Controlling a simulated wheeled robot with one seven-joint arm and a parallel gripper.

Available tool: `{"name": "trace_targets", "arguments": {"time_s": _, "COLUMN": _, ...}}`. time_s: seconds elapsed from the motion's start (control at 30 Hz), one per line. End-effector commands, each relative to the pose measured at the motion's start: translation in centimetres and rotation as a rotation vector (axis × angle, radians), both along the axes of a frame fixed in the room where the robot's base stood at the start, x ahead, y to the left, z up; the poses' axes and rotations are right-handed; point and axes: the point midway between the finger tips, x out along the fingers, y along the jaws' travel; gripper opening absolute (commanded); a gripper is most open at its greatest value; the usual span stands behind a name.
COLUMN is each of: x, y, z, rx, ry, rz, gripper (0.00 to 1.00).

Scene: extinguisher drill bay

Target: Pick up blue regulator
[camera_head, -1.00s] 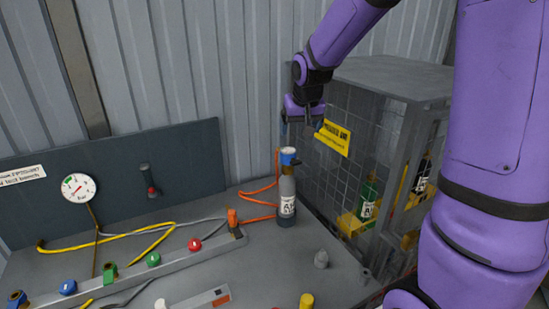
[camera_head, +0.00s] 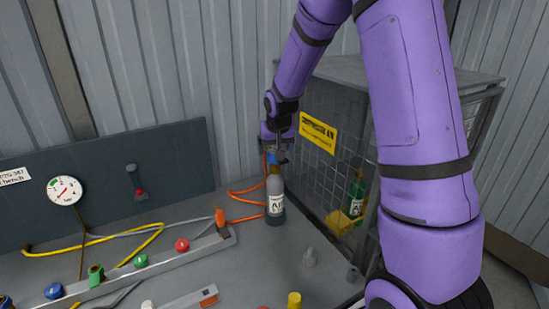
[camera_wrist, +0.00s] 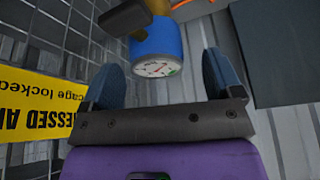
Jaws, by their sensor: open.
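The blue regulator (camera_head: 273,158) sits on top of an upright grey gas cylinder (camera_head: 275,196) on the bench, and is partly hidden by my gripper in the head view. My gripper (camera_head: 277,149) is at the regulator's height or just above it. In the wrist view the blue regulator (camera_wrist: 158,46) shows a round white gauge face and a brass part above it. It lies ahead of the gap between the two spread fingers of my gripper (camera_wrist: 163,80). The fingers are open, with nothing clearly held between them.
A wire mesh cage (camera_head: 320,165) with a yellow sign (camera_head: 318,133) stands close right of the cylinder, with a green bottle (camera_head: 356,195) inside. Orange hose (camera_head: 245,190) runs left of the cylinder.

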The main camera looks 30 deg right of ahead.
Motion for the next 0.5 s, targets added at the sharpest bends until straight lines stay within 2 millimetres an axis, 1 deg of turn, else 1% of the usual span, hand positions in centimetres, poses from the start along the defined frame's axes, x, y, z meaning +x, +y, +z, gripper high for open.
{"name": "trace_targets", "arguments": {"time_s": 0.03, "x": 0.2, "y": -0.2, "z": -0.8, "rx": 0.0, "ry": 0.003, "rz": -0.001, "gripper": 0.85}}
{"name": "trace_targets", "arguments": {"time_s": 0.1, "x": 0.5, "y": -0.4, "z": -1.8, "rx": 0.001, "ry": 0.004, "rz": -0.001, "gripper": 0.85}}
{"name": "trace_targets", "arguments": {"time_s": 0.2, "x": 0.9, "y": -0.5, "z": -2.9, "rx": 0.001, "ry": 0.002, "rz": -0.001, "gripper": 0.85}}
{"name": "trace_targets", "arguments": {"time_s": 0.33, "x": 1.2, "y": -0.6, "z": -3.6, "rx": 0.001, "ry": 0.002, "rz": -0.001, "gripper": 0.85}}
{"name": "trace_targets", "arguments": {"time_s": 0.5, "x": 1.3, "y": -0.6, "z": -3.7, "rx": 0.0, "ry": 0.0, "rz": -0.001, "gripper": 0.85}}
